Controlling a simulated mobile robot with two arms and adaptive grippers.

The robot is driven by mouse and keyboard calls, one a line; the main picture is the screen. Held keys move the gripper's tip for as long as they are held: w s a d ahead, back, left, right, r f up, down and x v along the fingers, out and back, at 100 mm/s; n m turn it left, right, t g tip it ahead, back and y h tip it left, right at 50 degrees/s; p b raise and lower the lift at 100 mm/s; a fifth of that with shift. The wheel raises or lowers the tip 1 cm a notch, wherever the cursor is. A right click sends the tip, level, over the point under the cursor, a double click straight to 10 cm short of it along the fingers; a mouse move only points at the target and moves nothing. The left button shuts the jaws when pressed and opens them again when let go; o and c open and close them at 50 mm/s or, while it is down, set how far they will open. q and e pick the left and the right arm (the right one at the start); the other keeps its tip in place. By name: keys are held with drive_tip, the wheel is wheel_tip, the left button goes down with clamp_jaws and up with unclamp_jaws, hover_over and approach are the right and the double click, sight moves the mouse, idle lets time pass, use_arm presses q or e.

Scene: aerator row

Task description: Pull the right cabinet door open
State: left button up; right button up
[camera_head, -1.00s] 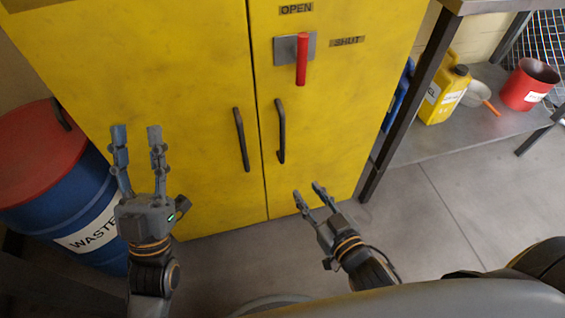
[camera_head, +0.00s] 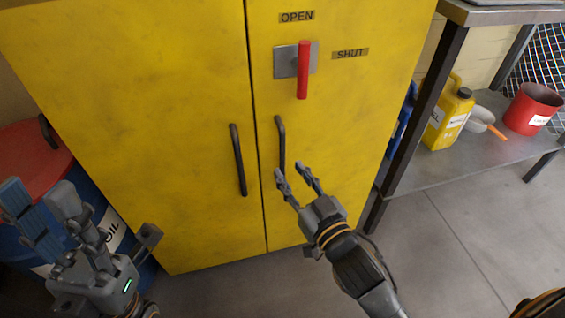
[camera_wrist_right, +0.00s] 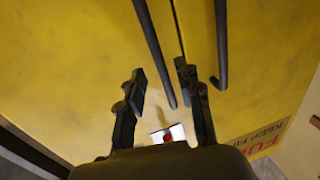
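The yellow cabinet (camera_head: 130,90) stands ahead with both doors shut. The right door (camera_head: 350,120) has a black vertical bar handle (camera_head: 281,145); the left door has a matching one (camera_head: 238,160). A red lever (camera_head: 303,70) on a grey plate hangs pointing down, below the OPEN label and left of the SHUT label. My right gripper (camera_head: 296,175) is open and empty by the lower end of the right handle. In the right wrist view, both handles show beyond its open fingers (camera_wrist_right: 160,85). My left gripper (camera_head: 45,205) is open and empty at lower left, before the drum.
A blue drum with a red lid (camera_head: 25,150) stands left of the cabinet. At right, a metal table (camera_head: 490,14) has a lower shelf holding a yellow jug (camera_head: 447,118), a scoop (camera_head: 480,118) and a red bucket (camera_head: 533,108). The floor in front is clear.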

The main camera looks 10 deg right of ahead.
sight(284, 164)
drive_tip(key=shift+b+x, duration=0.35)
drive_tip(key=shift+x, duration=2.05)
clamp_jaws()
